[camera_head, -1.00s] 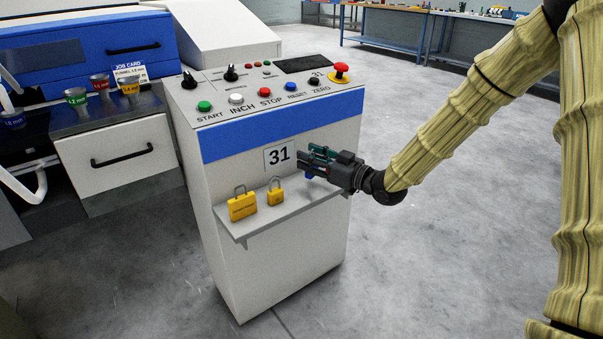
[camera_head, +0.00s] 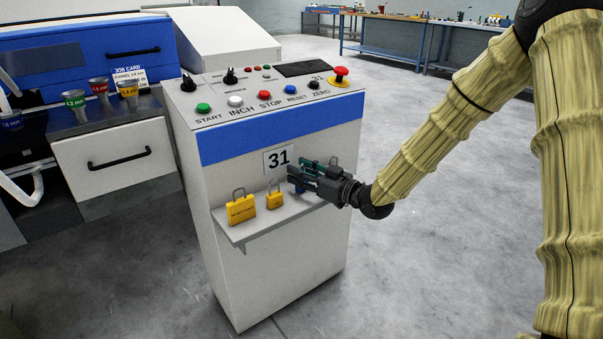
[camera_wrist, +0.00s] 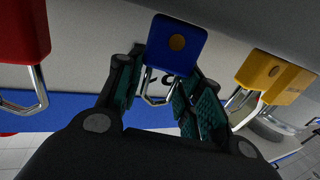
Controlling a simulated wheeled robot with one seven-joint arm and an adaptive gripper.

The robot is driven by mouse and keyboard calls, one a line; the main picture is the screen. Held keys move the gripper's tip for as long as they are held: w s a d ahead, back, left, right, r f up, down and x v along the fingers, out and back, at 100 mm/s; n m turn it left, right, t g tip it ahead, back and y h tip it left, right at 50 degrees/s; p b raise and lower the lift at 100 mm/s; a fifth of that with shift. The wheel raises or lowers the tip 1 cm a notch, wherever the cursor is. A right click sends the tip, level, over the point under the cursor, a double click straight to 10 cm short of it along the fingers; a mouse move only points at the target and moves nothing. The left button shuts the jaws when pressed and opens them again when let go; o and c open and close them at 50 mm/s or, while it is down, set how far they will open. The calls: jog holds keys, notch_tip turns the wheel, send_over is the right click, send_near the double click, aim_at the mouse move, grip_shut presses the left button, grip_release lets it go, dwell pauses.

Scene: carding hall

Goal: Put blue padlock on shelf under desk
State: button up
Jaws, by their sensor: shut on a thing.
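The blue padlock (camera_wrist: 177,45) is between the fingers of my gripper (camera_wrist: 160,95) in the wrist view, with its shackle between the pads. In the head view only a small part of the blue padlock (camera_head: 299,189) shows below my gripper (camera_head: 299,174). My gripper is shut on it, at the grey shelf (camera_head: 232,233) on the front of the white control desk (camera_head: 230,270), below the number 31 sign. I cannot tell whether the padlock touches the shelf.
Two yellow padlocks, a larger one (camera_head: 241,209) and a smaller one (camera_head: 275,196), stand on the shelf left of my gripper. A red padlock (camera_wrist: 22,30) is on the other side in the wrist view. The red stop button (camera_head: 340,75) is above on the desk top.

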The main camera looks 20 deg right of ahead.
jog(key=o, duration=1.3)
jog(key=shift+f, duration=0.1)
jog(key=p+v, duration=0.3)
jog(key=v, duration=0.9)
